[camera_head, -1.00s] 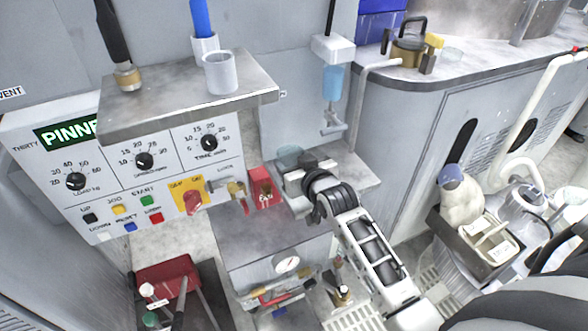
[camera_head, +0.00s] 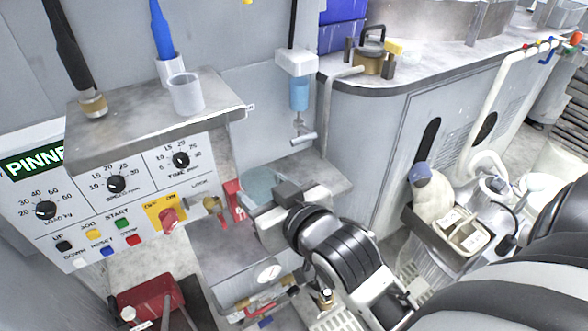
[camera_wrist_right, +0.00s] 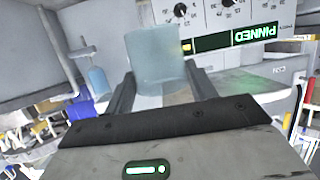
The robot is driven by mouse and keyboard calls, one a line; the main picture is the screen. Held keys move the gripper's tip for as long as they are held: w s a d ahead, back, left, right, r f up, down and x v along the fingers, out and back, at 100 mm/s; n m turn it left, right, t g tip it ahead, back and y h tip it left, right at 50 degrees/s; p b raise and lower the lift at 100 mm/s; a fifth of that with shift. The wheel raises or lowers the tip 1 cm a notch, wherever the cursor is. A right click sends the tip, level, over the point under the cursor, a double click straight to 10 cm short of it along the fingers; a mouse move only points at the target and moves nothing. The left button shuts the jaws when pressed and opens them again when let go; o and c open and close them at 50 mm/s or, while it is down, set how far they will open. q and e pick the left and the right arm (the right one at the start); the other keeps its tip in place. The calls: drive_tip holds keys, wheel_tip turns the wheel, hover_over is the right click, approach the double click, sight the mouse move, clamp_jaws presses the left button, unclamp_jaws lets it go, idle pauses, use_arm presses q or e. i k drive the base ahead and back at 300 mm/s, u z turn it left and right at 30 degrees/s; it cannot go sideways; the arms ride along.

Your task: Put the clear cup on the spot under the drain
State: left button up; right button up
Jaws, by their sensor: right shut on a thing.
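The clear cup (camera_head: 264,184) is pale and see-through. In the head view it is partly hidden behind my right gripper (camera_head: 275,204). The right wrist view shows the cup (camera_wrist_right: 155,58) between the two dark fingers of my right gripper (camera_wrist_right: 160,85), which is shut on it. A blue cylinder with a grey tap-like outlet (camera_head: 303,133) hangs on the grey wall, above and to the right of the cup. I cannot tell which one is the drain. My left gripper is not in view.
A red block (camera_head: 233,199) and a brass valve stand just left of the cup. A metal shelf (camera_head: 160,125) with a white cup (camera_head: 187,92) juts out at upper left. A grey ledge (camera_head: 318,172) under the outlet looks clear. The counter cabinet (camera_head: 385,150) is at right.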

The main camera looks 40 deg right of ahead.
sight(299, 167)
drive_tip(key=k, duration=1.25)
drive_tip(key=z, duration=0.65)
drive_tip(key=i, duration=1.5)
drive_tip(key=u, duration=0.65)
